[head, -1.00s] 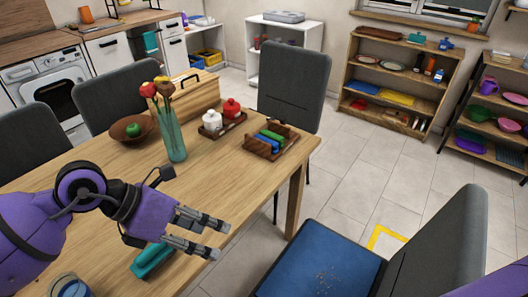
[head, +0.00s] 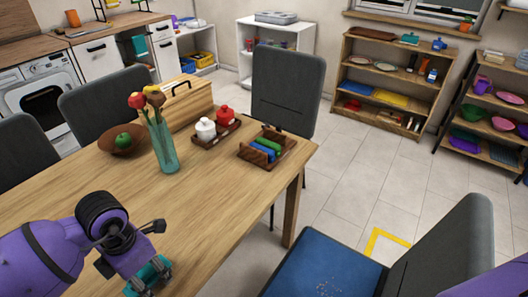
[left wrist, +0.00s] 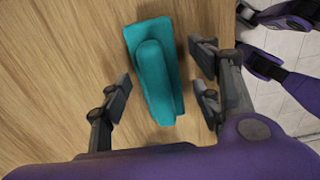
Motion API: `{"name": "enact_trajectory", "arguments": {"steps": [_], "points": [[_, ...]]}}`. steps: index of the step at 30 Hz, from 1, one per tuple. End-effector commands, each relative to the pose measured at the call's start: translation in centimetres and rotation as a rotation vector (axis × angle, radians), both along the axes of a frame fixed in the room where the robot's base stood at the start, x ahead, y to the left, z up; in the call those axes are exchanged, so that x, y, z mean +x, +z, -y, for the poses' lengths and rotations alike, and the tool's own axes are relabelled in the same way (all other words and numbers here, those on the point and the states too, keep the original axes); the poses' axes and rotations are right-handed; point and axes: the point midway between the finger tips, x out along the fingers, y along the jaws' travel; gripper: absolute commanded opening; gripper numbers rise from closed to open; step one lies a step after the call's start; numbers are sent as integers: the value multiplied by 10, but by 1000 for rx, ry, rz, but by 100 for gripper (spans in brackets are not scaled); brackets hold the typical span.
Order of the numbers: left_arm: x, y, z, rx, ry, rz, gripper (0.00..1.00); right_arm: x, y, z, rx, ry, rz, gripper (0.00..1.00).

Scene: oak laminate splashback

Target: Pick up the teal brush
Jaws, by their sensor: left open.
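The teal brush (left wrist: 158,70) lies on the wooden table (left wrist: 60,60) near its front edge. In the left wrist view it lies between the spread dark fingers of my left gripper (left wrist: 160,98), with bare table showing on either side of it. In the head view my left gripper (head: 140,275) hangs over the brush, whose teal body (head: 154,272) is partly hidden by the hand. My left gripper is open; no finger visibly touches the brush.
A glass vase (head: 163,150) with flowers, a brown bowl (head: 122,143) with a green apple, a wooden bread box (head: 187,104) and two wooden trays stand farther back on the table. A chair with a blue seat (head: 325,265) stands to the right.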

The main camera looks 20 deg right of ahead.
Motion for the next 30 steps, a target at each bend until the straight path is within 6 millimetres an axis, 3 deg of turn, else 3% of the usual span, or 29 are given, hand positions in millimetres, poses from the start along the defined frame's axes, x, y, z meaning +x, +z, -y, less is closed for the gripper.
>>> {"name": "enact_trajectory", "arguments": {"steps": [8,20,30], "points": [[0,-5,0,-1,-1,2,58,2,0,-1,1,1,2,40],[0,-5,0,-1,0,1,7,1,-1,0,1,2,-2,40],[1,-1,0,-1,0,2,6,0,-2,0,0,3,-3,40]]}}
